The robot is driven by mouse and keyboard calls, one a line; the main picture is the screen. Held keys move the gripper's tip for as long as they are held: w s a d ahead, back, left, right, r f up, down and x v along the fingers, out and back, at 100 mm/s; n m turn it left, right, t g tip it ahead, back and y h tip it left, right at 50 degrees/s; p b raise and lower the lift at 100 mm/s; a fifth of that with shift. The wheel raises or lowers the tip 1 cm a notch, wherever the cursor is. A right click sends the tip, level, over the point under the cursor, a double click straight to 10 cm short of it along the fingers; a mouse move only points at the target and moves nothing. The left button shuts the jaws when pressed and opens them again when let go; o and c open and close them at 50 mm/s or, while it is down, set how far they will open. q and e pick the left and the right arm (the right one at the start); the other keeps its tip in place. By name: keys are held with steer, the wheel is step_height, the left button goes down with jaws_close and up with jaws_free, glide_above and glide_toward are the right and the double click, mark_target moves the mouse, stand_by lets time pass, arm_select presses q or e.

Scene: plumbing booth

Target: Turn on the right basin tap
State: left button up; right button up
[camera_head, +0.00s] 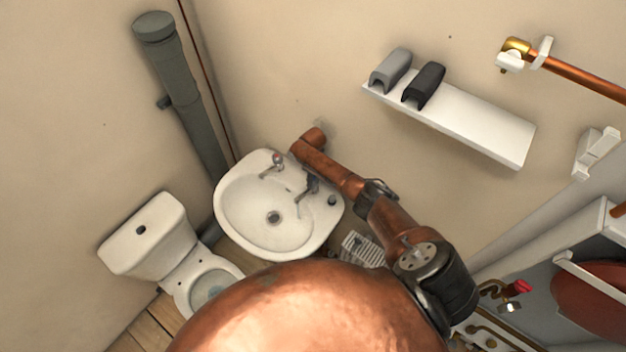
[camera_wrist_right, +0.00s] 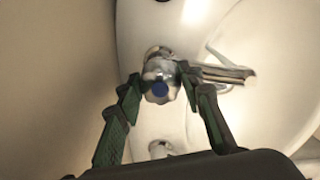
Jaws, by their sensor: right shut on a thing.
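The white basin (camera_head: 237,213) stands against the wall in the middle of the head view, with two chrome taps on its back rim. The left tap (camera_head: 274,160) is clear of my arm. The right tap (camera_head: 301,196) is partly hidden by my right gripper (camera_head: 312,184), which reaches down over it. In the right wrist view, the tap head with a blue centre (camera_wrist_right: 159,89) sits between the fingers of my right gripper (camera_wrist_right: 160,78), which are shut on it. Its spout (camera_wrist_right: 225,73) points right over the bowl. My left gripper is out of view.
A toilet (camera_head: 150,240) stands left of the basin and a grey pipe (camera_head: 185,95) runs down behind it. A white shelf (camera_head: 460,125) with a grey and a black object is on the wall to the right. Copper pipework (camera_head: 580,78) is at the upper right.

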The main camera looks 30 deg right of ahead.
stand_by(0.4)
steer(key=o, duration=1.2)
steer(key=shift+c, duration=0.2)
step_height(320, 180, up, 12)
